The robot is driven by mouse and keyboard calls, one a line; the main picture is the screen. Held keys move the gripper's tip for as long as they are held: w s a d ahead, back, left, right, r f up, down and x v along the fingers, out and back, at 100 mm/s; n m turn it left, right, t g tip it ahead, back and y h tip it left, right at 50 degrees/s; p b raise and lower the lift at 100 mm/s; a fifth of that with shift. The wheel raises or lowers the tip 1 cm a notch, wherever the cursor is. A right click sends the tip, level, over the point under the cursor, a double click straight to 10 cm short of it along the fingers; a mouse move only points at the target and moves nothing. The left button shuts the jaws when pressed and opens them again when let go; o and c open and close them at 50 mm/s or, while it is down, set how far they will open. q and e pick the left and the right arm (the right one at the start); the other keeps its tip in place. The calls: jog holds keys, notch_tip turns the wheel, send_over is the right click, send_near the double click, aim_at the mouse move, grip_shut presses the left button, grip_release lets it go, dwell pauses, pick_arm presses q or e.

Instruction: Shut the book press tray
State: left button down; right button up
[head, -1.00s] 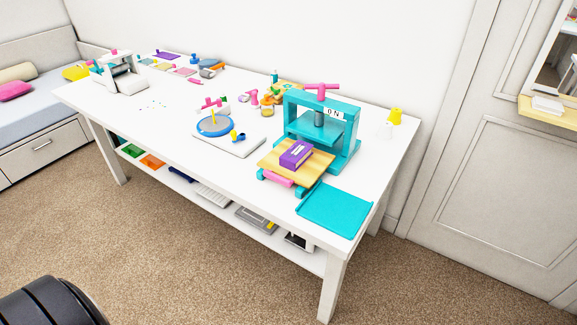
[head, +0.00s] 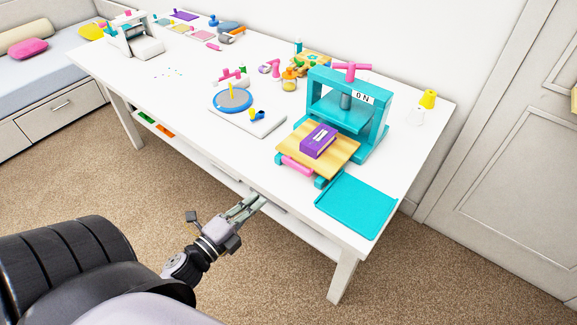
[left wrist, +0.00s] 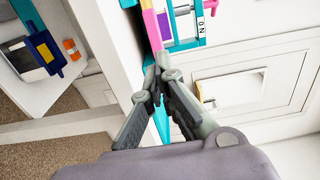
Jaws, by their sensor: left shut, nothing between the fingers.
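The teal book press (head: 375,105) stands at the right part of the white table, with a pink handle on top. Its wooden tray (head: 340,157) is slid out toward the front edge and bears a purple book (head: 318,141). A pink bar (head: 297,167) runs along the tray's front. In the left wrist view the press (left wrist: 188,22) and the pink bar (left wrist: 152,25) show beyond the fingers. My left gripper (head: 258,199) is shut and empty, in front of the table edge, apart from the tray. My right gripper is not in view.
A teal flat tray (head: 355,206) lies at the table's front right corner. A white board with a blue disc (head: 232,99) stands left of the press. A yellow-topped thing (head: 428,98) stands at the back right. Carpet is free in front.

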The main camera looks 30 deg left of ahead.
aim_at(295, 165)
pick_arm(q)
jog(key=w+p, duration=0.1)
jog(key=w, duration=0.7)
jog(key=w+d+p, duration=0.1)
jog(key=w, duration=0.3)
jog(key=shift+p, duration=0.3)
jog(key=shift+w, duration=0.75)
jog(key=shift+w, duration=0.1)
